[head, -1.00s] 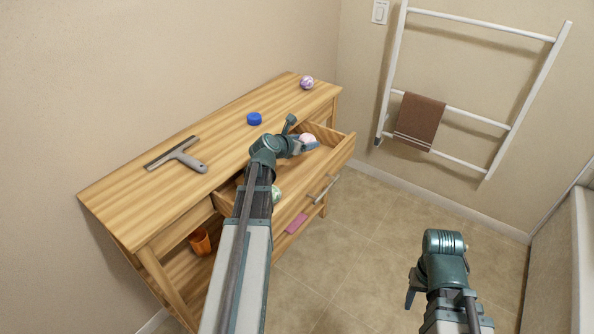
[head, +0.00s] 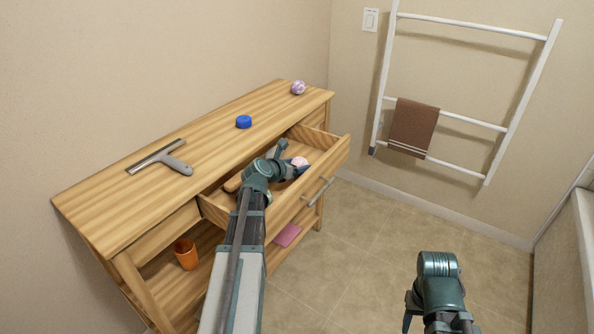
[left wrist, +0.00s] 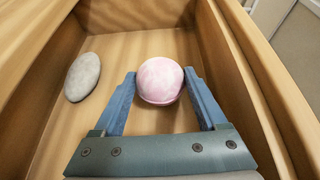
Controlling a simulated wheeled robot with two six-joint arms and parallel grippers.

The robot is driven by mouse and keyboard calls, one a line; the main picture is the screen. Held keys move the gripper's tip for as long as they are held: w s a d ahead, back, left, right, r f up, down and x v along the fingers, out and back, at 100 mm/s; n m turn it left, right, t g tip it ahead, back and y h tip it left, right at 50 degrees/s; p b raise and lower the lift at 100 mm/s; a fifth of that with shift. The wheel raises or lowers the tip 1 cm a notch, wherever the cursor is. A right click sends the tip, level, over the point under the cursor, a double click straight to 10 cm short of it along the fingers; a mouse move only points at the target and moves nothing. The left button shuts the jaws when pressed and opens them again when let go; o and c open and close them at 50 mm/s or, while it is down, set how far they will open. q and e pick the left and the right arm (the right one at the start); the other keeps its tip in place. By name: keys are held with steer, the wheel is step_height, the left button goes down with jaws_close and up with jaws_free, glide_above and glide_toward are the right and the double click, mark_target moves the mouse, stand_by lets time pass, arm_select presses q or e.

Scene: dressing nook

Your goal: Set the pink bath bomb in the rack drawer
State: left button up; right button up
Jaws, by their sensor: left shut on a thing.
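The pink bath bomb (head: 300,162), round and pale pink, sits between the blue fingers of my left gripper (head: 293,159), which is shut on it. In the left wrist view the bath bomb (left wrist: 160,81) is between the fingertips, low inside the drawer; I cannot tell whether it touches the floor. The rack drawer (head: 327,163) is pulled open from the wooden rack (head: 100,210). My right gripper (head: 409,311) hangs over the floor at the lower right, its jaws not clearly shown.
A grey oval stone (left wrist: 83,77) lies in the drawer, left of the bath bomb. The rack top holds a squeegee (head: 163,157), a blue round item (head: 243,121) and a purple ball (head: 298,87). An orange cup (head: 186,253) and pink item (head: 287,235) are on the lower shelf.

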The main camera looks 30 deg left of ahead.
arm_select(q)
steer(key=shift+r, duration=0.1)
steer(key=o, duration=1.4)
steer(key=p+v, duration=0.5)
steer(key=v, duration=0.7)
